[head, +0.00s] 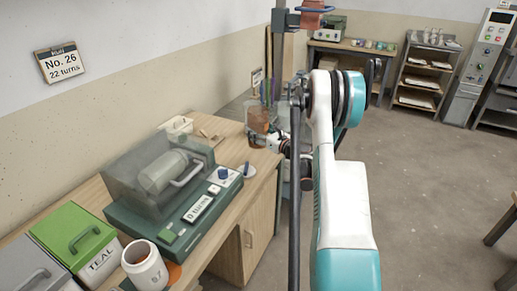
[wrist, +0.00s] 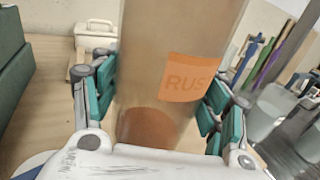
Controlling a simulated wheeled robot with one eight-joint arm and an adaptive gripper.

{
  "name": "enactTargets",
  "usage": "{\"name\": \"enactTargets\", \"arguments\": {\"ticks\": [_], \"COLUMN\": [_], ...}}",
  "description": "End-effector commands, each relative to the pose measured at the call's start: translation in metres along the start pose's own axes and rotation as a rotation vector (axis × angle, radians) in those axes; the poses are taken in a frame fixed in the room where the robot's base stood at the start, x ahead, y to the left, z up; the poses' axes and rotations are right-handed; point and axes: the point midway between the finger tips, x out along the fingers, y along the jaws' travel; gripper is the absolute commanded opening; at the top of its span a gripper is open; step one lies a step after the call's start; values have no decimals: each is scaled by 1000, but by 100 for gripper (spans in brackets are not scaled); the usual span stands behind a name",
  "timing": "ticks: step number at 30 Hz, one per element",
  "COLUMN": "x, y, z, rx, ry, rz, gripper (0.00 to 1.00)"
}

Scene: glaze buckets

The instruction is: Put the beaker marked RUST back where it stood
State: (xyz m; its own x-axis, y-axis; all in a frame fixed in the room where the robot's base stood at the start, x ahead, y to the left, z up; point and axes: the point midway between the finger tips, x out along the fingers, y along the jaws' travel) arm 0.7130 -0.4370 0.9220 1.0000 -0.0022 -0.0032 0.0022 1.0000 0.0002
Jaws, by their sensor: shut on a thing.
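The RUST beaker is a tall clear beaker with an orange label, partly covered, reading "RUS", and rust-brown contents low inside. It fills the middle of the wrist view (wrist: 180,85), upright or slightly tilted. An orange disc (head: 174,272) lies beside a white jar (head: 145,266) at the near end.
A green machine (head: 170,190) with a clear cover and "0 turns" display stands on the bench (head: 228,190). A wall sign (head: 60,62) reads "No. 26, 22 turns". The right floor is open.

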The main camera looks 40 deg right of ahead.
Motion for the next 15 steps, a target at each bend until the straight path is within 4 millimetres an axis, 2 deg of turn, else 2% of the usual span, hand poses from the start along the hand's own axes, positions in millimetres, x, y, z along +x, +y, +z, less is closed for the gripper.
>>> {"name": "enactTargets", "arguments": {"ticks": [1,10,15], "x": [0,0,0], "y": [0,0,0], "z": [-11,-31,-57], "rx": [0,0,0], "ry": [0,0,0], "rz": [0,0,0], "gripper": [26,26,26]}}
